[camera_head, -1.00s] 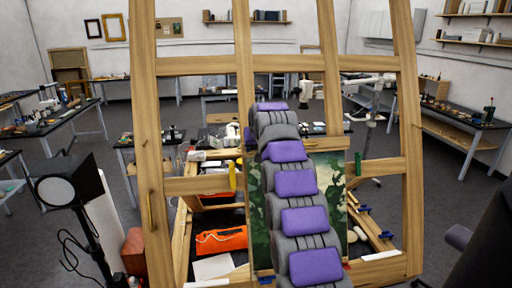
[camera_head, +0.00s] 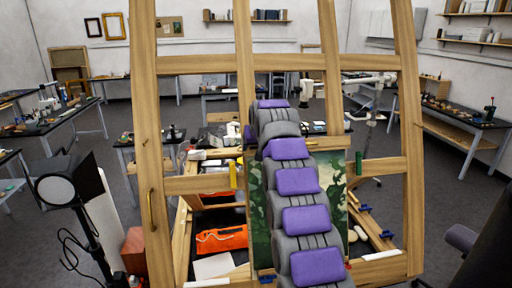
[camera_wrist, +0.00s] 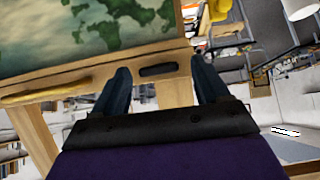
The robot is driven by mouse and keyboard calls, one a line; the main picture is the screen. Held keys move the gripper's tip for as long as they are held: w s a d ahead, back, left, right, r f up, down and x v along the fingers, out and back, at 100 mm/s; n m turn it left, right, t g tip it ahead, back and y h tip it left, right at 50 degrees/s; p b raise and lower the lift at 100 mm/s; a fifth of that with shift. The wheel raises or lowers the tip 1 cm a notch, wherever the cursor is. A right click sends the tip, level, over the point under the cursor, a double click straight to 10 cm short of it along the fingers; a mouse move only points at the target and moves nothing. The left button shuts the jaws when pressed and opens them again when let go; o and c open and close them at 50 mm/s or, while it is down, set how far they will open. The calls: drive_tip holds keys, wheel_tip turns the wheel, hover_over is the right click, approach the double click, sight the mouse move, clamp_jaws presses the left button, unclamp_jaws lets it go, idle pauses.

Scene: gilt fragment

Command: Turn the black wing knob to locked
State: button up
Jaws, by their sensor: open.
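A black elongated piece (camera_wrist: 158,70), which looks like the wing knob, lies lengthwise along a wooden bar below the painting in the wrist view. My gripper (camera_wrist: 160,67) is open, with one dark finger on each side of this piece. The fingers look apart from it, though the depth gap is hard to judge. Nothing is held. In the head view my own grey and purple arm reaches away from me over the painting (camera_head: 255,215), and I cannot make out the knob or the fingers there. Any lock marking is too small to read.
A tall wooden frame (camera_head: 150,130) with crossbars stands around my arm. A yellow rounded bar (camera_wrist: 45,92) sits left of the fingers in the wrist view. A black lamp (camera_head: 70,185) stands at left, and an orange item (camera_head: 220,240) lies behind the frame.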

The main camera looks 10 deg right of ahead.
drive_tip(key=b+v, duration=0.2)
drive_tip(key=v, duration=1.4)
drive_tip(key=shift+s+r, duration=0.25)
drive_tip(key=shift+d, duration=0.1)
